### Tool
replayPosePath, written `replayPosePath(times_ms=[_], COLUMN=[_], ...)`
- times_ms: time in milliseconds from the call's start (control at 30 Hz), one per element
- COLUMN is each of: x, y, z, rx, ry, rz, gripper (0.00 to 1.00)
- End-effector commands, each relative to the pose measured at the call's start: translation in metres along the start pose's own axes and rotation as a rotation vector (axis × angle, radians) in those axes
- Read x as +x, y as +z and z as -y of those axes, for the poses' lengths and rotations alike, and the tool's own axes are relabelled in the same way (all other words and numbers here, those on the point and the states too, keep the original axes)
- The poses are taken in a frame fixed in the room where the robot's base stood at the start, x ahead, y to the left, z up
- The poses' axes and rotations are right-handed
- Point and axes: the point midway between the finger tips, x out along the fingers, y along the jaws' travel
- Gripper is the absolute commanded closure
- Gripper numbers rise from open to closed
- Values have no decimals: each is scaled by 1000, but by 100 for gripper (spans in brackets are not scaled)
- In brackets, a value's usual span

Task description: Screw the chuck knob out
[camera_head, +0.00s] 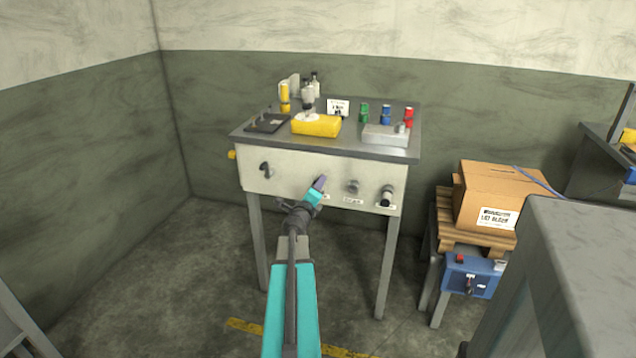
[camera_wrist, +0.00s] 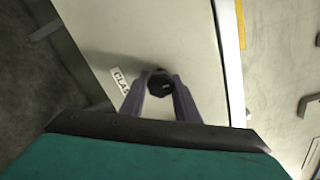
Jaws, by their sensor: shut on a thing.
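A pale front panel (camera_head: 290,182) under the workbench top carries several knobs. My gripper (camera_head: 321,182) reaches its middle. In the wrist view, the two purple fingers of my gripper (camera_wrist: 160,88) are shut on a dark round knob (camera_wrist: 160,82), one finger on each side. A label (camera_wrist: 122,80) beside this knob seems to begin "CLA"; the rest is hidden by a finger, so I cannot tell if this is the chuck knob. In the head view my gripper hides the held knob. A grey knob (camera_head: 352,187) and a black-and-grey knob (camera_head: 387,195) sit to its right.
A dark hook-like handle (camera_head: 266,168) is on the panel's left. A cardboard box (camera_head: 500,192) stands to the right. The floor left of the bench is clear.

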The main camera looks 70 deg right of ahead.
Motion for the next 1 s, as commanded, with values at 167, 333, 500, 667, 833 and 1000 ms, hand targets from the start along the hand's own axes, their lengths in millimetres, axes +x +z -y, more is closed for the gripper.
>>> replayPosePath(times_ms=[167, 333, 500, 667, 833, 1000], x=[0, 0, 0, 0, 0, 0], y=[0, 0, 0, 0, 0, 0], z=[1, 1, 1, 1, 1, 0], rx=[-52, -68, -69, -69, -67, -67], ry=[-1, -1, -1, -1, -1, 0], rz=[-1, -1, 0, 0, 0, 0], gripper=[94, 94, 94, 65, 52, 52])
